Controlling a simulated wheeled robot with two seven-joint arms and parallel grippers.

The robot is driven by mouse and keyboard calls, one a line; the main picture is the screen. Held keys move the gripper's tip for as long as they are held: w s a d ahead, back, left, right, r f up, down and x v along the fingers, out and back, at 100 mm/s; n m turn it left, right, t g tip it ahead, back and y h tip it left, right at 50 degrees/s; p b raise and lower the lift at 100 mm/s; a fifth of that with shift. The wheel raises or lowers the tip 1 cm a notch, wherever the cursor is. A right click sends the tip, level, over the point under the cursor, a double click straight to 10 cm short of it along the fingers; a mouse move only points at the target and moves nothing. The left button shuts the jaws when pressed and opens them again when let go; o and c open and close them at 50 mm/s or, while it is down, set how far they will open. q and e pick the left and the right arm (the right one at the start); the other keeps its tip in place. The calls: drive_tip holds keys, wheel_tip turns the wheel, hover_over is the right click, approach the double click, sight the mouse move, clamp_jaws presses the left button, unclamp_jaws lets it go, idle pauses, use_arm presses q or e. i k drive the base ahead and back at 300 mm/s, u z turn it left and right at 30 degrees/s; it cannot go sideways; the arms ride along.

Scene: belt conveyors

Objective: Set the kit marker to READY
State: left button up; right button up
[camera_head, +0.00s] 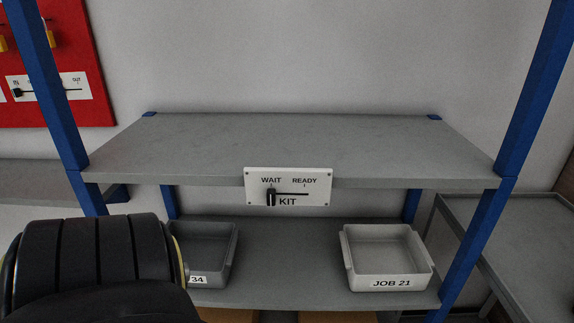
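The kit marker plate (317,198) is a white panel on the front edge of the upper grey shelf. It reads WAIT on the left, READY on the right and KIT below. Its small black slider (271,197) stands at the left end of the dark slot, under WAIT. A large black ribbed part of my own arm fills the lower left corner. It covers part of the left bin. Neither gripper's fingers can be seen, and nothing of mine touches the marker.
On the lower shelf (290,265) stand a dark grey bin (232,240) with a label ending in 34 and a lighter bin (428,263) labelled JOB 21. Blue posts (478,235) frame the rack. A red board (85,45) hangs upper left. The upper shelf (290,145) is bare.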

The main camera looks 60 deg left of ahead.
sight(271, 193)
drive_tip(key=z, duration=0.55)
drive_tip(key=i, duration=0.45)
drive_tip(key=u, duration=2.9)
